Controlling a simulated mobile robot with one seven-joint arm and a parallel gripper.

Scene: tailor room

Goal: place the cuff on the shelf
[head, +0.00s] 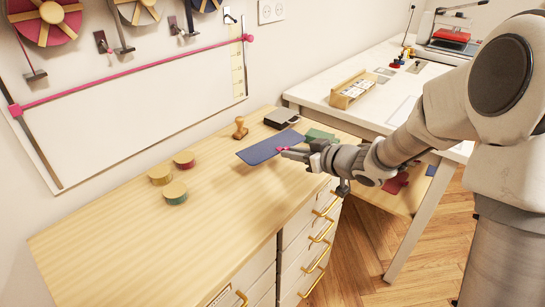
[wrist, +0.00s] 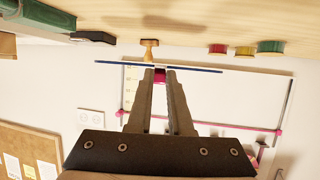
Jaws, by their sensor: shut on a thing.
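The cuff (head: 262,149) is a flat dark blue panel with a small pink piece at its near edge. My gripper (head: 290,151) is shut on the pink piece, with the panel held roughly level over the far right part of the wooden cabinet top. In the wrist view the cuff (wrist: 115,65) shows edge-on as a thin blue strip, apart from the wood, and the pink piece (wrist: 160,75) is between my fingertips. A low wooden shelf (head: 372,192) under the white table is partly hidden by my arm; red and blue flat pieces lie on it.
A wooden stamp (head: 240,128), a black box (head: 281,118) and a green piece (head: 318,135) are near the cuff. The front of the cabinet top (head: 120,245) is clear. The white table (head: 330,90) stands behind right.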

